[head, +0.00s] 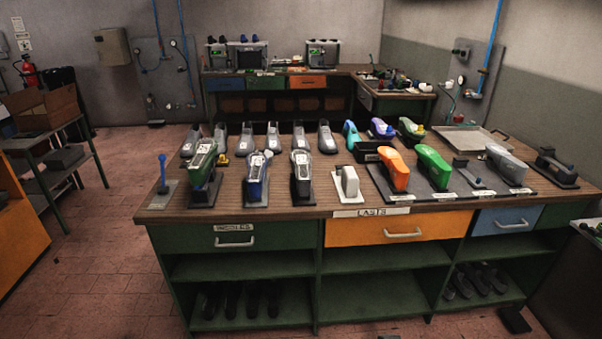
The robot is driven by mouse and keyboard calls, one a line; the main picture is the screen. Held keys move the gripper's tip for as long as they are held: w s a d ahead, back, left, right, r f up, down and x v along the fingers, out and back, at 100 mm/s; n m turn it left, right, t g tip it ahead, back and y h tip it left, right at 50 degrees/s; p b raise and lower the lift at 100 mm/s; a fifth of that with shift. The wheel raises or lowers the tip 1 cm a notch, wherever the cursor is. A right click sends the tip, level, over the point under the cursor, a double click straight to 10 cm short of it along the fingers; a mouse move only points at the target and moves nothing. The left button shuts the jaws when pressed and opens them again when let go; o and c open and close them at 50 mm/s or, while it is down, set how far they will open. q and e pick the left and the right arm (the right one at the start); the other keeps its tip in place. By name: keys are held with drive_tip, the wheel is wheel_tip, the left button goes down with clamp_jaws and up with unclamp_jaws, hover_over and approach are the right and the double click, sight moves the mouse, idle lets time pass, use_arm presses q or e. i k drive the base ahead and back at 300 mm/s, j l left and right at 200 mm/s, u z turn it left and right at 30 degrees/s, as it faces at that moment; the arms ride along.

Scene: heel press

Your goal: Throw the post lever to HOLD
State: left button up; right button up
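An upright lever with a blue handle (163,171) stands on a small grey base plate (161,199) at the left front corner of the workbench. The handle looks close to vertical. Any marking on the plate, such as HOLD, is too small to read. I cannot tell for sure that this is the post lever. Neither of my grippers is in view.
The brown-topped workbench (240,205) carries green, blue and black devices, grey shoe lasts, a white block (347,182) and a dark mat with orange (394,170) and green (432,165) lasts. A cart (62,145) stands left. Floor left of the bench is clear.

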sight(162, 157)
drive_tip(key=i+j, duration=0.5)
drive_tip(key=j, duration=0.15)
drive_tip(key=i+j, duration=0.5)
drive_tip(key=j, duration=0.15)
drive_tip(key=i+j, duration=0.5)
drive_tip(key=j, duration=0.15)
